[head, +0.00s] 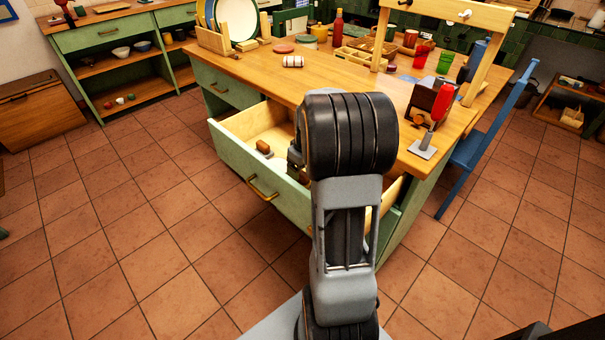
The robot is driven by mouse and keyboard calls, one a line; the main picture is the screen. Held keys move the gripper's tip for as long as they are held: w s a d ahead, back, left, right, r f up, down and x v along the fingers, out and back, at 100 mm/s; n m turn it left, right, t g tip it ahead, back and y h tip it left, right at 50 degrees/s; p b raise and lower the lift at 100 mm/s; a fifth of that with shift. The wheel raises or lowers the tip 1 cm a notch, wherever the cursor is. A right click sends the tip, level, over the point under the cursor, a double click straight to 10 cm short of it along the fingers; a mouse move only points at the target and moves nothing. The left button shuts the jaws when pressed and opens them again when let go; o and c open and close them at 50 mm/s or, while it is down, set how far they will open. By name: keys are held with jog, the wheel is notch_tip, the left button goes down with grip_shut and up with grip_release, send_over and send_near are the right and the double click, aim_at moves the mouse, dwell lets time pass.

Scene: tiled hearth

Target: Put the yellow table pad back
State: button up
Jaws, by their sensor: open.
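I cannot surely pick out a yellow table pad. A wooden rack (214,42) on the table's far left holds several upright round plates or pads, one with a yellowish edge (201,14). An open green drawer (240,177) juts from the table's near side. My arm stands upright in the middle and hides much of the drawer and table edge. Part of what looks like my gripper (297,158) shows left of the arm, over the drawer. Its fingertips are mostly hidden, and I see nothing held.
The wooden tabletop (255,78) has bare room at its near left. A blue chair (490,125) stands right of the table. Tiled floor is clear to the left.

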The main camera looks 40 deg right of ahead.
notch_tip(320, 180, up, 7)
jog(key=p, duration=0.1)
jog(key=shift+s+r, duration=0.15)
jog(key=shift+s, duration=0.3)
